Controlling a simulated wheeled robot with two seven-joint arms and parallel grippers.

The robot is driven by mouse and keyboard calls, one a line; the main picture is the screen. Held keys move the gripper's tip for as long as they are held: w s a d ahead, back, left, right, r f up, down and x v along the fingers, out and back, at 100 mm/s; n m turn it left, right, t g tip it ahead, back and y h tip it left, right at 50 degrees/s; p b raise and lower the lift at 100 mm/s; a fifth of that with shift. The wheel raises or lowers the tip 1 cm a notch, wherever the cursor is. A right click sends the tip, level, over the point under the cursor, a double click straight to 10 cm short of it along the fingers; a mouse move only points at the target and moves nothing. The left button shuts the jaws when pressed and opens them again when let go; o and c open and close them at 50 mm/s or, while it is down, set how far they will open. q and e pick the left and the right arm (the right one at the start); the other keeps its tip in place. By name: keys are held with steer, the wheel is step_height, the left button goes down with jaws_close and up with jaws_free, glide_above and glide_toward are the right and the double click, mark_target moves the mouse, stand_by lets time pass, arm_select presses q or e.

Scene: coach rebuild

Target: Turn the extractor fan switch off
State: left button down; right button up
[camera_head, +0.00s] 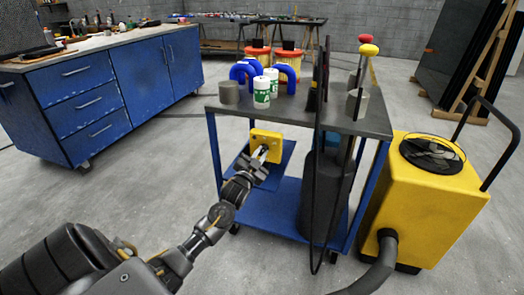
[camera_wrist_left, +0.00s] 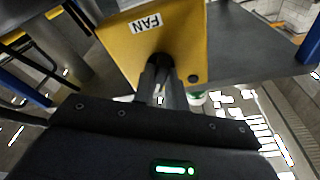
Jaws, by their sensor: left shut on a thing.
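The extractor fan switch is a yellow box (camera_head: 266,141) fixed below the near edge of the cart's top, toward its left side. In the left wrist view the box (camera_wrist_left: 185,40) fills the upper middle and bears a white "FAN" label (camera_wrist_left: 145,23). My left gripper (camera_head: 261,153) is at the front of the box. In the left wrist view the fingers of my left gripper (camera_wrist_left: 160,78) are shut on the dark switch lever, against the box's face. The lever is mostly hidden by the fingers, so its position cannot be told. My right gripper is not in view.
The blue cart (camera_head: 290,193) has a grey top (camera_head: 290,115) with white-green cans, blue tubing and grey cylinders. A dark gas bottle (camera_head: 322,195) stands on its lower shelf. A yellow extractor unit (camera_head: 425,200) stands to the right. A blue workbench (camera_head: 100,95) is at the left; open floor lies between.

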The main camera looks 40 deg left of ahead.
arm_select(q)
steer(key=shift+d+r+n+y+p, duration=0.1)
steer(key=shift+n+y+p, duration=0.3)
steer(key=shift+n, duration=0.8)
steer(key=n+y+p, duration=0.1)
steer(key=n, duration=0.3)
steer(key=shift+n, duration=0.4)
steer(key=c, duration=1.2)
jaws_free()
steer(key=shift+c, duration=0.2)
steer(key=shift+s+d+p, duration=0.15)
steer(key=shift+s+p, duration=0.15)
steer(key=shift+p, duration=0.05)
steer(key=r+p+v, duration=0.1)
steer(key=p+v, duration=0.4)
steer(key=v, duration=0.3)
steer(key=shift+s+d+r, duration=0.15)
